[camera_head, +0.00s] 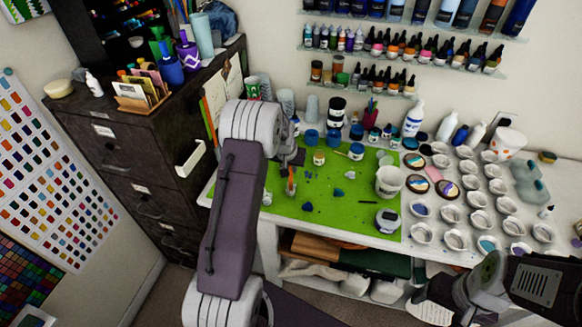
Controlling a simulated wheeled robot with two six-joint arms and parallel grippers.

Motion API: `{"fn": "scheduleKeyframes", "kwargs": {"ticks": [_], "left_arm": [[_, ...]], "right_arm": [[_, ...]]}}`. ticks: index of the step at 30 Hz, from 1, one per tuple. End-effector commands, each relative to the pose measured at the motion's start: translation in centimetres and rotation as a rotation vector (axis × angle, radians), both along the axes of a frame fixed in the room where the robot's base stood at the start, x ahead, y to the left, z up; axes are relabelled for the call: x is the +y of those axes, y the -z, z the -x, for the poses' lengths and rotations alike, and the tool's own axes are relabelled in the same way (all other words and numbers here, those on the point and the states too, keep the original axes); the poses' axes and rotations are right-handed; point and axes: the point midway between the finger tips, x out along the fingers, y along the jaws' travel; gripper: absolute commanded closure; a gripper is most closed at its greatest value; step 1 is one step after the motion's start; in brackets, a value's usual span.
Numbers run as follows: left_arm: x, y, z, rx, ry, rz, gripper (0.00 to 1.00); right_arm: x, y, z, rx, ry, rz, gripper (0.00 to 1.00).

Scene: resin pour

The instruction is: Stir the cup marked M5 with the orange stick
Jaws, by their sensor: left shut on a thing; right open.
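My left gripper (291,161) is over the left part of the green mat (340,214), partly hidden by its own arm. It is shut on a narrow orange thing (291,184), which looks like the orange stick and points down towards the mat. Many small white cups (479,201) stand in rows right of the mat. I cannot read M5 on any of them. A larger white cup (389,182) stands at the mat's right side. My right gripper (462,292) is low at the right, in front of the table; its fingers are hard to make out, but it is open.
Jars and bottles (413,118) stand along the table's back, below shelves of small bottles (400,47). A dark cabinet (130,140) stands at left. The mat's front middle is mostly clear.

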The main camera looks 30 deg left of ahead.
Motion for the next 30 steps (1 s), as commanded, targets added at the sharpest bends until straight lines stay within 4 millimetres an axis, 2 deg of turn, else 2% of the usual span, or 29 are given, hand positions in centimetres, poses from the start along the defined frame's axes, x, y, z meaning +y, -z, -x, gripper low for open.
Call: {"fn": "scheduleKeyframes", "kwargs": {"ticks": [5, 18, 30], "left_arm": [[0.0, -1.0, 0.0, -0.001, 0.000, 0.000, 1.00], [0.0, -5.9, 0.0, -0.001, 0.000, 0.000, 1.00], [0.0, -6.0, 0.0, 0.000, 0.000, 0.000, 1.00]], "right_arm": [[0.0, -0.8, 0.0, 0.000, 0.000, 0.000, 0.25], [0.0, -4.6, 0.0, 0.000, 0.000, 0.000, 0.25], [0.0, -4.5, 0.0, 0.000, 0.000, 0.000, 0.25]]}}
